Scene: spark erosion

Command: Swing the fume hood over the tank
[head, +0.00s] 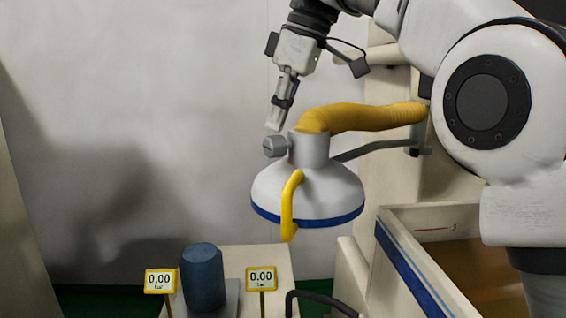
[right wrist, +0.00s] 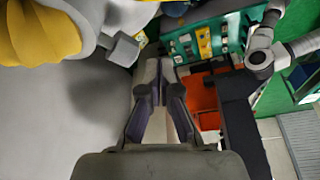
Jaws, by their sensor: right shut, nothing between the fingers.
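The fume hood (head: 325,190) is a white dome with a blue rim, a yellow handle (head: 289,205) and a grey side knob (head: 274,146). A yellow hose (head: 370,117) runs from its neck to the right. The hood hangs left of the open tank (head: 405,260), whose wall has a blue stripe; brown shows inside. My right gripper (head: 274,124) is shut and empty, pointing down just above the knob. In the right wrist view its fingers (right wrist: 160,68) are beside the knob (right wrist: 124,49); contact cannot be told. My left gripper is not in view.
A dark blue cylinder (head: 203,280) stands low on a pale cabinet (head: 262,256) between two yellow-framed displays (head: 160,281) (head: 261,278) reading 0.00. A grey support arm (head: 375,149) runs behind the hood. The wall area left of the hood is clear.

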